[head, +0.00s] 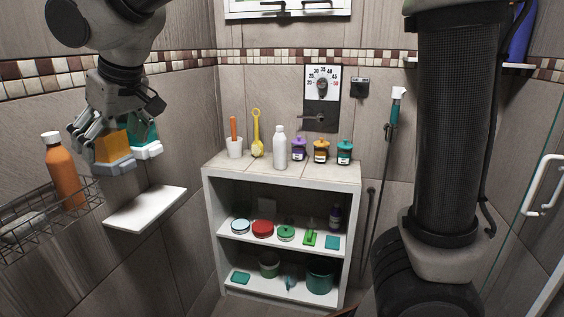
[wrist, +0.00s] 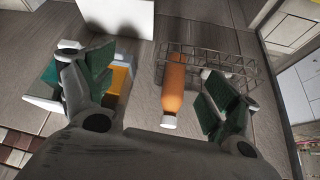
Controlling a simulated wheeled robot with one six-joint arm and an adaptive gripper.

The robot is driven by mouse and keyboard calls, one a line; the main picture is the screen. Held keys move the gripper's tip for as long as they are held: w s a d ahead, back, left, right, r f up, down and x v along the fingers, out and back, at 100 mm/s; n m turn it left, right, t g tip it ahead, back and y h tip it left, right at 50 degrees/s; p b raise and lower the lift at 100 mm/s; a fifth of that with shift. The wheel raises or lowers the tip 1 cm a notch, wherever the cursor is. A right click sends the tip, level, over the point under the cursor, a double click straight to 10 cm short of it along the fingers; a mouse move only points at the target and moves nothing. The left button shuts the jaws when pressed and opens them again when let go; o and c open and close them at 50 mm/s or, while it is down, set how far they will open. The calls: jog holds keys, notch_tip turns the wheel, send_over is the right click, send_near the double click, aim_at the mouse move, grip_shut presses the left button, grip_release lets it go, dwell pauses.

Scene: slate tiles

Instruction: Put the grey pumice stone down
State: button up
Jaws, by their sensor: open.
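My gripper (head: 92,138) is at the upper left in the head view, above the wire basket and near the left wall. In the wrist view its two green-padded fingers (wrist: 162,88) stand wide apart with nothing between the pads. A pale grey shape (head: 22,222) lies in the wire basket (head: 62,204) in the head view. It may be the grey pumice stone, but the wires partly cover it and I cannot be sure. A small pale patch (wrist: 206,73) shows at the basket in the wrist view.
An orange bottle (head: 62,172) with a white cap stands at the basket. Orange-grey and teal-white blocks (head: 114,150) are close to my fingers. A white wall shelf (head: 145,206) below is empty. A white shelf unit (head: 211,220) holds bottles, jars and tins.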

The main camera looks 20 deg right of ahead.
jog(key=d+m+h, duration=0.3)
jog(key=d+m, duration=0.2)
jog(key=d, duration=2.5)
jog(key=s+d+f+m, duration=0.2)
jog(key=s+d+f, duration=0.2)
jog(key=s+d, duration=0.3)
jog(key=s+d+f+m+h, duration=0.1)
jog(key=s+d+f, duration=0.3)
jog(key=s+d, duration=0.4)
jog(key=shift+s+d+m, duration=0.15)
jog(key=shift+d+m, duration=0.35)
jog(key=shift+d, duration=0.55)
